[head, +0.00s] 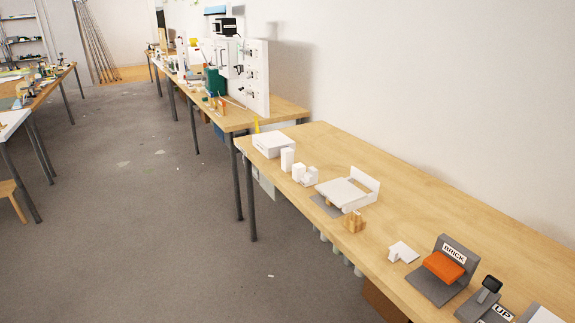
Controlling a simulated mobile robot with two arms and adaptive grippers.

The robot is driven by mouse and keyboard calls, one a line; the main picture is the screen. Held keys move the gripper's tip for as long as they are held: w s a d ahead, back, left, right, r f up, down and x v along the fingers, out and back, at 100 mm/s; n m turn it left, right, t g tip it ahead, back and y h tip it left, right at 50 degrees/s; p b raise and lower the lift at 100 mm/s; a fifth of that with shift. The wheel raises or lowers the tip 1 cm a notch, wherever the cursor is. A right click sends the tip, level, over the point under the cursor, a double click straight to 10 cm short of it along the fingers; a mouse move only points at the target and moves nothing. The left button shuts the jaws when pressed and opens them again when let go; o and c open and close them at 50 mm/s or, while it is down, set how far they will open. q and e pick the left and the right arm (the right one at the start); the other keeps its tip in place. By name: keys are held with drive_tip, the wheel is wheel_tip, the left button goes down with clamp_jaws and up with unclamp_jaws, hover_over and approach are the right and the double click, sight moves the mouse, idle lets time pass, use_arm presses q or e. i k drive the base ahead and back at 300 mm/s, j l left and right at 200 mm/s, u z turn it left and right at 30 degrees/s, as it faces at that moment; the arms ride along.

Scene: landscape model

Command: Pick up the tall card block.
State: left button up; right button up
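A tall white block (287,159), which looks like the tall card block, stands upright near the front edge of the wooden table. It is beside a white box (265,149) and taller than the small white blocks (298,173) to its right. Nothing covers it from this view. Neither of my grippers is in the head view.
The wooden table (440,200) also bears a white model with an upright wall (364,179), a small wooden piece (354,222), a white piece (402,252) and a grey "BRICK" stand (432,289) with an orange brick (443,267). Grey floor (170,220) is open at left.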

sight(286, 153)
drive_tip(key=i+z, duration=0.1)
drive_tip(key=z, duration=0.45)
drive_tip(key=i+j+z, duration=0.15)
drive_tip(key=j+z, duration=0.25)
drive_tip(key=i+j+z, duration=0.1)
drive_tip(key=j+z, duration=0.15)
drive_tip(key=z, duration=0.15)
drive_tip(key=j+z, duration=0.8)
